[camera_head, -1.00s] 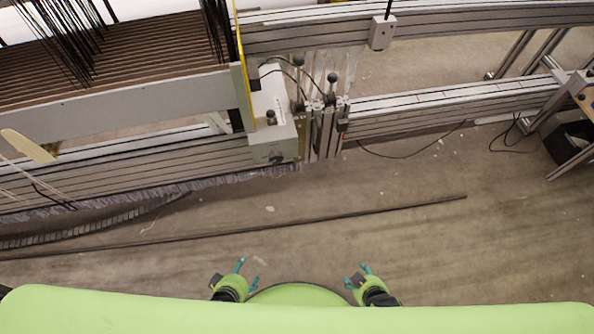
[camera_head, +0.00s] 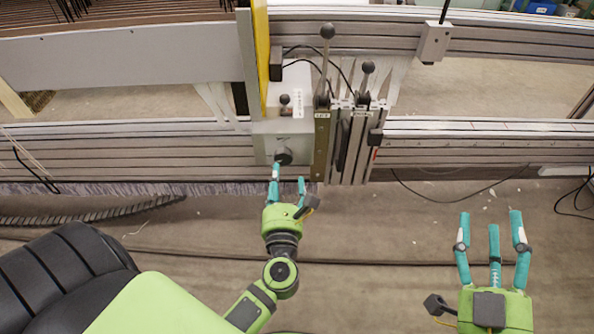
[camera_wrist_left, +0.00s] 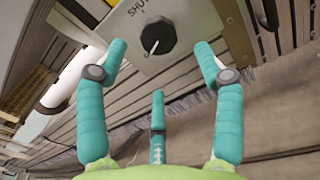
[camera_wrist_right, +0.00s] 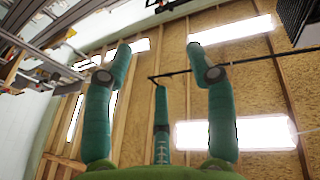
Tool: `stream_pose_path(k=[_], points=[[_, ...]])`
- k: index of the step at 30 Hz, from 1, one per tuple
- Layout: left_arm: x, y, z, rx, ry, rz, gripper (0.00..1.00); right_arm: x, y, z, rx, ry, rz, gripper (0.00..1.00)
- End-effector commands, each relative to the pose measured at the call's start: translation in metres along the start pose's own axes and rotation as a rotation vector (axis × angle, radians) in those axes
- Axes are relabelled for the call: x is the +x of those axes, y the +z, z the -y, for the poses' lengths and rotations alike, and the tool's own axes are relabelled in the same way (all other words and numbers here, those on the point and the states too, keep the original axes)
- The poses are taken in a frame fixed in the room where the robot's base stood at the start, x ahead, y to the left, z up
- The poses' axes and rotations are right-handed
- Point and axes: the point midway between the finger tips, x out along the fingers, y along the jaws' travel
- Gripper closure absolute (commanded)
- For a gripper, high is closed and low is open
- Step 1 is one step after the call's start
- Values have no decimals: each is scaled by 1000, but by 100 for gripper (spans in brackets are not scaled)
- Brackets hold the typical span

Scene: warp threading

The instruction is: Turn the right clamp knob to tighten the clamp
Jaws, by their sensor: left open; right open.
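A round black knob (camera_head: 283,156) with a white pointer line sits on the front of a pale control box (camera_head: 264,145). In the left wrist view the knob (camera_wrist_left: 158,37) is beside partly visible lettering that starts "SHU". My left gripper (camera_head: 288,179) is open and empty just below and in front of the knob. Its two upper fingers are either side of the knob in the wrist view, apart from it. My right gripper (camera_head: 490,219) is open and empty at the lower right, far from the box. I cannot tell which part is the right clamp knob.
Ball-topped levers (camera_head: 367,68) and upright metal plates (camera_head: 350,145) stand just right of the box. Long aluminium rails (camera_head: 460,130) run across the frame. A black cable (camera_head: 450,200) hangs at the right. The floor in front is mostly clear.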

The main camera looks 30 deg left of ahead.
Motion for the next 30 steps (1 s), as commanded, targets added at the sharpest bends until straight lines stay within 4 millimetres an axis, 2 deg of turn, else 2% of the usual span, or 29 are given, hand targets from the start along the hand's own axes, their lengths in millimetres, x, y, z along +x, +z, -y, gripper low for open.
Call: stream_pose_path(k=[6, 12, 23, 26, 27, 28, 30], points=[[34, 2, 0, 5, -1, 4, 32, 0, -8, 2, -1, -5, -42, 43], [58, 2, 1, 7, -3, 4, 32, 0, -19, 5, -1, -11, -100, 43], [65, 1, 1, 8, -4, 2, 32, -1, -24, 6, -1, -13, -120, 43], [65, 1, 1, 8, -4, 2, 68, -1, -24, 6, -1, -13, -120, 43], [64, 1, 1, 8, -4, 2, 84, -1, -24, 6, -1, -13, -119, 43], [64, 1, 1, 8, -4, 1, 88, -1, -24, 6, -1, -13, -120, 43], [64, 1, 1, 8, -4, 1, 88, -1, -24, 5, -1, -13, -120, 43]])
